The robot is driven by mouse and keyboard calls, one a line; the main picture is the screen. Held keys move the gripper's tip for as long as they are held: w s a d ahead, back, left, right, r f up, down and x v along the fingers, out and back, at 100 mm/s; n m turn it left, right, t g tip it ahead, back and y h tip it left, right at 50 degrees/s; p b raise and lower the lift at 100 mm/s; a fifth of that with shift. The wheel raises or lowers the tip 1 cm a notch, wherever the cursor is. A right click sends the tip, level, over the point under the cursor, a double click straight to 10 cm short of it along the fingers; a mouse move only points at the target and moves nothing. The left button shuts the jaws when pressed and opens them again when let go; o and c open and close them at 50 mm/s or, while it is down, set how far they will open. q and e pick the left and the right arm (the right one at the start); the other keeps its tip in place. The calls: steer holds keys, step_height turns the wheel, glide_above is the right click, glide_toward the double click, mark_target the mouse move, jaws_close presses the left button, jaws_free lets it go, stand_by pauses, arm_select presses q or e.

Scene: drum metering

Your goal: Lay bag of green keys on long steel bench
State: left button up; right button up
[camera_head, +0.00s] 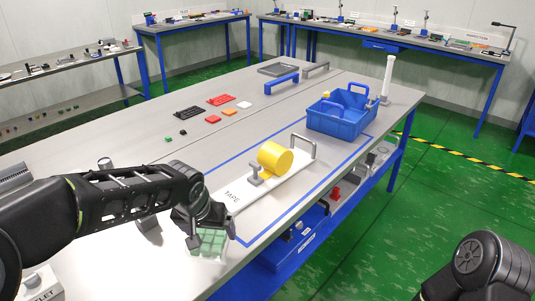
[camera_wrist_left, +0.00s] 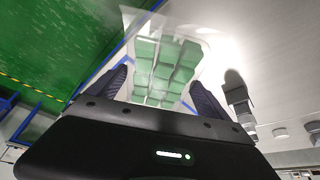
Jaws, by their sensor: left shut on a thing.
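The bag of green keys (camera_head: 211,243) is a clear bag with green square keys in rows. My left gripper (camera_head: 203,224) is shut on it, over the near edge of the long grey steel bench (camera_head: 140,142). In the left wrist view the bag (camera_wrist_left: 162,68) lies between the two dark fingers of the left gripper (camera_wrist_left: 160,92). I cannot tell whether the bag touches the bench top. Part of my right arm shows at the lower right of the head view; its gripper is out of view.
A tape dispenser with a yellow roll (camera_head: 275,157) stands on the bench beyond the bag, inside a blue tape outline. A blue tote (camera_head: 338,122) stands farther right. Small red, orange and black parts lie mid-bench. The left middle of the bench top is clear.

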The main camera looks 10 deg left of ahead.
steer(key=shift+o, duration=0.8)
step_height(320, 180, down, 3)
steer(key=shift+r+b, duration=0.15)
steer(key=shift+b, duration=1.1)
arm_select(q)
steer(key=s+a+r+n, duration=0.1)
steer(key=s+a, duration=0.1)
steer(key=a, duration=0.5)
steer(key=s+a+r, duration=0.1)
steer(key=s+a, duration=0.1)
steer(key=a, duration=0.6)
steer(key=shift+a+n+y, duration=0.25)
steer(key=shift+n+y, duration=0.15)
steer(key=shift+f, duration=3.15)
arm_select(e)
steer(key=shift+r, duration=0.1)
arm_select(q)
steer(key=shift+f, duration=1.85)
steer(key=shift+f, duration=0.1)
